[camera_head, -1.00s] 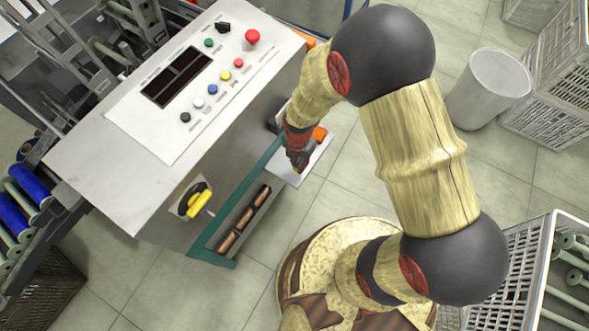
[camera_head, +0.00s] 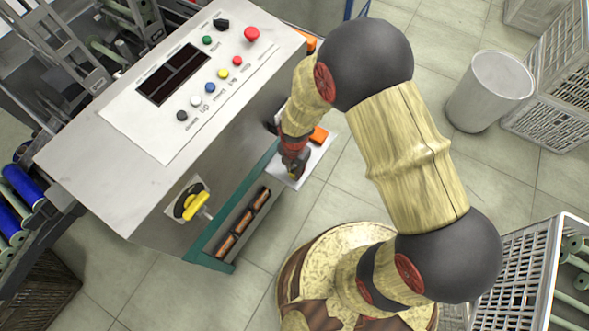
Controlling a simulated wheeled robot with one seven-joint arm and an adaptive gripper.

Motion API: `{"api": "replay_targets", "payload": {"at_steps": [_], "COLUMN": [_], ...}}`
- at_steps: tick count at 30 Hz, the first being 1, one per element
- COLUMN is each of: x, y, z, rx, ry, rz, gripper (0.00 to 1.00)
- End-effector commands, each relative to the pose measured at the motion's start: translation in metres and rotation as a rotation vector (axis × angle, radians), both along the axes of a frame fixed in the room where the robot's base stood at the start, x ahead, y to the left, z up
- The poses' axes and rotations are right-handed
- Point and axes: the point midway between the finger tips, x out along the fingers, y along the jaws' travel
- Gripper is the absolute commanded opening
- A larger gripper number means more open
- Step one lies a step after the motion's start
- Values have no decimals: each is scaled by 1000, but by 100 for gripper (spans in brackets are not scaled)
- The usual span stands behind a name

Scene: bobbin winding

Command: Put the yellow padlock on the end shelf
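The end shelf (camera_head: 319,152) is a small pale plate sticking out from the right end of the machine cabinet. An orange block (camera_head: 318,135) lies near its far side. My gripper (camera_head: 295,176) points down over the near part of this shelf. A small yellowish patch shows at its fingertips and may be the yellow padlock, but it is too small and too covered to be sure. Whether the fingers are open or shut is not clear. A yellow handle (camera_head: 196,205) sits on a black round switch on the cabinet's front side; no separate padlock is clear there.
The cabinet top (camera_head: 110,185) carries buttons and a dark display. A lower green-edged tray (camera_head: 213,262) holds several dark rolls. A white bin (camera_head: 489,90) and grey crates (camera_head: 535,250) stand to the right, with open floor between.

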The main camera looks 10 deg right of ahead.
Motion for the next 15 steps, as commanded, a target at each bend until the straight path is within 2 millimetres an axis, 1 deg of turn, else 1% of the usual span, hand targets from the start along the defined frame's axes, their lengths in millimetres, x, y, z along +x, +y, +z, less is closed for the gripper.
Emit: {"api": "replay_targets", "payload": {"at_steps": [1, 6, 15], "x": [0, 0, 0], "y": [0, 0, 0], "z": [0, 0, 1], "rx": [0, 0, 0], "ry": [0, 0, 0], "rz": [0, 0, 0], "gripper": [24, 34, 34]}}
